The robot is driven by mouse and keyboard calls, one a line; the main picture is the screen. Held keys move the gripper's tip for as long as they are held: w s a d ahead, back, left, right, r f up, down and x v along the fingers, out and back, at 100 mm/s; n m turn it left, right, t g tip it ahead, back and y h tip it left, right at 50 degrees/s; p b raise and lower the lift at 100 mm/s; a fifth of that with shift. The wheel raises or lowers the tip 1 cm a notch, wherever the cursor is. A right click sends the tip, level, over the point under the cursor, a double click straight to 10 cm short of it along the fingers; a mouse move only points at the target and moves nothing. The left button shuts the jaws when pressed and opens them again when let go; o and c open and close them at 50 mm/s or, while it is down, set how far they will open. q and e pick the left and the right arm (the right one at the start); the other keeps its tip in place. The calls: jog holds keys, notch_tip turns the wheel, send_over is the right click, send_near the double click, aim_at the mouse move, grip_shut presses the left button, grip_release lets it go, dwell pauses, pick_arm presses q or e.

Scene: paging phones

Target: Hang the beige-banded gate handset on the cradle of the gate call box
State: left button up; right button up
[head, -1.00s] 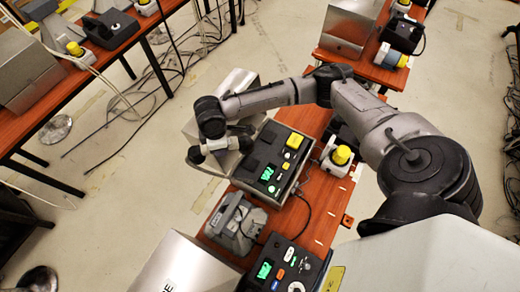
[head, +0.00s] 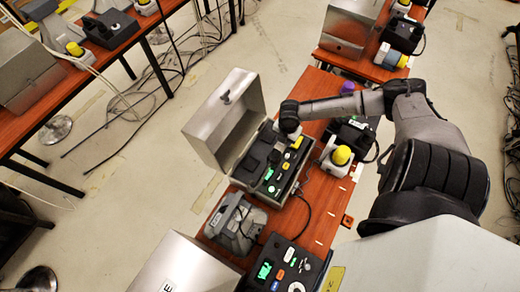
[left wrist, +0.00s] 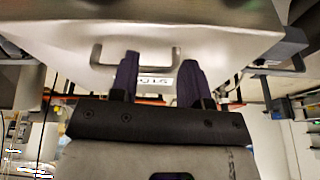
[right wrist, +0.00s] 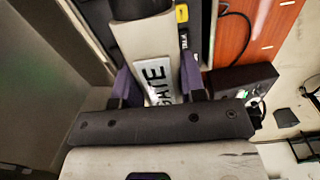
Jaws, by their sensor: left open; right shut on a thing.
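The open grey call box (head: 216,146) stands on the middle bench in the head view, lid raised on its left. Its dark panel has yellow buttons and a green display (head: 269,174). My right gripper (head: 290,130) is over the panel's upper part. In the right wrist view its jaws (right wrist: 158,88) are shut on a beige handset band (right wrist: 144,42) with a white label, partly legible as GATE. A dark end shows beyond it. I cannot tell whether the handset touches the cradle. My left gripper (left wrist: 157,85) is open and empty, facing a metal case (left wrist: 200,38) with a handle.
A yellow-topped device (head: 342,155) and a black phone (head: 350,132) stand right of the box. A grey unit (head: 235,222) and another panel (head: 282,265) stand nearer. Cables cross the bench. Further benches stand at left and back right.

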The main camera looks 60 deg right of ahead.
jog(key=shift+s+d+f, duration=0.1)
jog(key=shift+s+d, duration=0.2)
jog(key=shift+d, duration=0.05)
jog(key=shift+w+d+f, duration=0.1)
jog(key=shift+n, duration=0.3)
jog(key=shift+w+a+f+b, duration=0.15)
jog(key=shift+w+a+f, duration=0.15)
jog(key=shift+w+f, duration=1.55)
jog(key=shift+w+a+f+b, duration=0.2)
jog(key=shift+w+a+f, duration=0.15)
jog(key=shift+w+f, duration=1.45)
jog(key=shift+w+a+f+b, duration=0.15)
jog(key=shift+w+a+f, duration=0.15)
jog(key=shift+w+f, duration=1.5)
jog(key=o, duration=1.1)
jog(key=shift+f, duration=0.1)
jog(key=shift+c, duration=0.2)
